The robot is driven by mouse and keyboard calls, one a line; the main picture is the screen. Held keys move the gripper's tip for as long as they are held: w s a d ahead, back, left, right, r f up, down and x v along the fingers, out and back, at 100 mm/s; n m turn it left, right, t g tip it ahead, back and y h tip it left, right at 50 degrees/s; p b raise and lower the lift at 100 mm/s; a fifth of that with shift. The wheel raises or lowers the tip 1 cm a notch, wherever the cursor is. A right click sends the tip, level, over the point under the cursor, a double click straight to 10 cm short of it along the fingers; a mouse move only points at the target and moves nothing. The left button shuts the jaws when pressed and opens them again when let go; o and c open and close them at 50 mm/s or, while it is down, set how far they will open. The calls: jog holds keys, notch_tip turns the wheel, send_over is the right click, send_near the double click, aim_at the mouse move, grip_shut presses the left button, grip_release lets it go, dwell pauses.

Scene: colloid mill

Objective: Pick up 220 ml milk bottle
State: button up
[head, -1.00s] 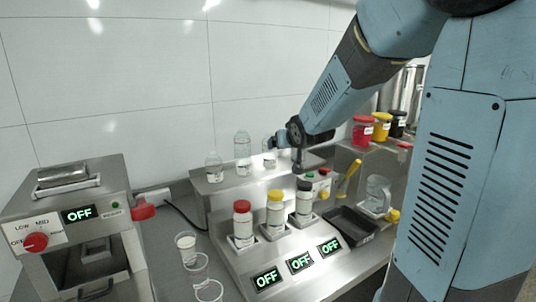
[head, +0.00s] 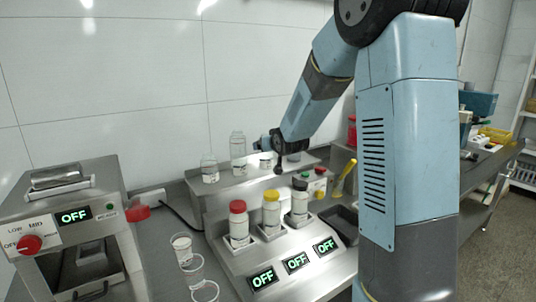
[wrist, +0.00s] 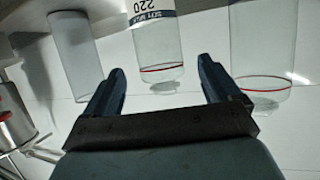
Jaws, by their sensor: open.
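In the wrist view, a clear bottle with a blue-and-white label reading 220 (wrist: 158,45) stands between and beyond the two dark fingertips of my gripper (wrist: 160,72). The gripper is open and empty, with a gap between the fingers and the bottle. In the head view my gripper (head: 262,147) is at the metal shelf, right beside a tall clear bottle (head: 238,153). A smaller bottle (head: 209,168) stands to the left, and another labelled one (head: 265,161) is partly hidden under the gripper. I cannot tell for sure which of these carries the 220 label.
In the wrist view a white cylinder (wrist: 75,50) and another clear vessel (wrist: 262,50) flank the bottle. In front of the shelf stand red-capped (head: 238,222), yellow-capped (head: 271,210) and black-capped (head: 299,200) bottles. Clear cups (head: 193,268) stand left of the machine.

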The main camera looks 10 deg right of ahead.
jog(key=shift+f+x, duration=0.15)
jog(key=shift+x, duration=1.3)
jog(key=shift+f+x, duration=0.2)
jog(key=shift+x, duration=1.2)
jog(key=shift+s, duration=0.1)
jog(key=c, duration=1)
